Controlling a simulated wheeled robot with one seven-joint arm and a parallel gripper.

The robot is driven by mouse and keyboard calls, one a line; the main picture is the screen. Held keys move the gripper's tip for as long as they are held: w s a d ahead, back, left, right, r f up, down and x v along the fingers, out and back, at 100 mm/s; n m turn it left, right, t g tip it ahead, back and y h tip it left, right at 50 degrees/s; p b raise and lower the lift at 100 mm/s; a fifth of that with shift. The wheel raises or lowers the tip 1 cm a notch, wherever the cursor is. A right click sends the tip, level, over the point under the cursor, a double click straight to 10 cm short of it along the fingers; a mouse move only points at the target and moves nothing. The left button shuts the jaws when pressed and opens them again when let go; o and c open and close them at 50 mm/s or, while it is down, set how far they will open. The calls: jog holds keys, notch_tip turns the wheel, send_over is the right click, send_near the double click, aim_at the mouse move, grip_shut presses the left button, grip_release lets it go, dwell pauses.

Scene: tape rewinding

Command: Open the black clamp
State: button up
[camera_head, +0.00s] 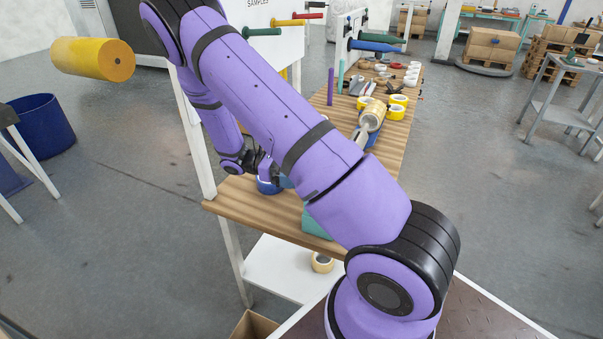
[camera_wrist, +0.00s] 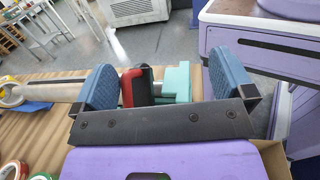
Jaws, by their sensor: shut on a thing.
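My gripper (camera_wrist: 166,70) has blue pads set wide apart in the wrist view. Between them is a red and black piece (camera_wrist: 131,87), close to the left pad, which looks like part of the black clamp. A teal block (camera_wrist: 178,80) sits right of it, close to the right pad. Exact contact with the pads is partly hidden by the dark gripper bar in front. In the head view my gripper (camera_head: 262,174) is low over the near left end of the wooden table (camera_head: 235,197), and my arm hides most of the clamp.
A yellow roll (camera_head: 92,59) hangs at the upper left. Tape rolls (camera_head: 397,106) and a roller (camera_head: 372,115) lie farther along the table. A tape roll (camera_head: 321,262) sits on the lower white shelf (camera_head: 275,268). A teal object (camera_head: 313,222) is beside my arm.

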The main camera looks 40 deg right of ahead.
jog(key=shift+w+a+r, duration=0.2)
jog(key=shift+a+r, duration=0.2)
jog(key=shift+a, duration=0.2)
jog(key=shift+w+a+r, duration=0.1)
jog(key=shift+a+r, duration=0.1)
jog(key=shift+c, duration=0.9)
jog(key=shift+w+a+r, duration=0.1)
jog(key=shift+a+r, duration=0.05)
jog(key=shift+r, duration=0.1)
jog(key=c, duration=0.6)
jog(key=shift+w+a+r, duration=0.45)
jog(key=shift+w+r, duration=0.25)
jog(key=shift+r, duration=0.2)
jog(key=shift+w+a+r, duration=0.5)
jog(key=shift+w+r, duration=0.2)
jog(key=shift+r, duration=0.2)
jog(key=shift+w+a+r, duration=0.45)
jog(key=shift+w+r, duration=0.25)
jog(key=shift+r, duration=0.2)
